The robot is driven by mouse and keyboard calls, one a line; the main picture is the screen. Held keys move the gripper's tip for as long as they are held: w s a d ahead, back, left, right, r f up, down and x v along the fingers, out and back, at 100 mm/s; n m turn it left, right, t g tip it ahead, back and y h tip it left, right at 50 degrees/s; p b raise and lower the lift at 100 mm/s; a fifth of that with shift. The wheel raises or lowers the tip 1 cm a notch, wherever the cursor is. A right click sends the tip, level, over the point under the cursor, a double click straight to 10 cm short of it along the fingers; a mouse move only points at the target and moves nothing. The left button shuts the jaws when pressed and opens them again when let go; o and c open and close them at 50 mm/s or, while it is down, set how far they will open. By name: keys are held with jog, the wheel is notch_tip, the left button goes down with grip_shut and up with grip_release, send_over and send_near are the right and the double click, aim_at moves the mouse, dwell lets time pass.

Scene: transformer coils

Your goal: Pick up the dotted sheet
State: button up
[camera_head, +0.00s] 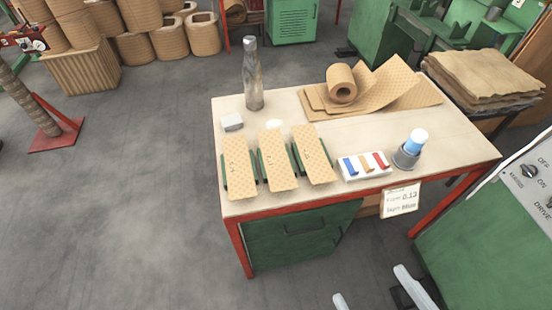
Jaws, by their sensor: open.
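Three tan patterned sheets lie side by side on green holders near the table's front left: a left sheet (239,176), a middle sheet (276,170) and a right sheet (314,162). Each bears small dark marks. The patterns are too fine here to tell which one is dotted. Larger tan patterned sheets (405,88) lie at the back with a roll (341,84) on them. My gripper (368,282) shows as two pale fingers at the bottom edge, apart and empty, in front of the table and away from the sheets.
The table (440,130) also holds a grey bottle (252,80), a white block (232,122), a tray of coloured pieces (364,165) and a blue-white cup-like item (411,147). A label (401,199) hangs in front. A green control cabinet (490,240) stands at right.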

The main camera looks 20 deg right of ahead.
jog(key=w+a+f+g+y+p, duration=0.1)
jog(key=w+a+g, duration=0.15)
jog(key=w, duration=2.15)
jog(key=w+a+f+g+y+p, duration=0.15)
jog(key=w+g, duration=0.25)
jog(key=w, duration=2.1)
jog(key=s+d+f+m+g+h, duration=0.1)
jog(key=s+d+f+g, duration=0.15)
jog(key=s+g, duration=0.3)
jog(key=s+d+f+g+h, duration=0.1)
jog(key=s+f+g, duration=0.25)
jog(key=s, duration=0.25)
jog(key=shift+m, duration=0.3)
jog(key=shift+w+a+f+p, duration=0.1)
jog(key=shift+a+f+p, duration=0.05)
jog(key=shift+f, duration=1.55)
jog(key=shift+a+f+p, duration=0.15)
jog(key=shift+f, duration=1.55)
jog(key=shift+f, duration=0.2)
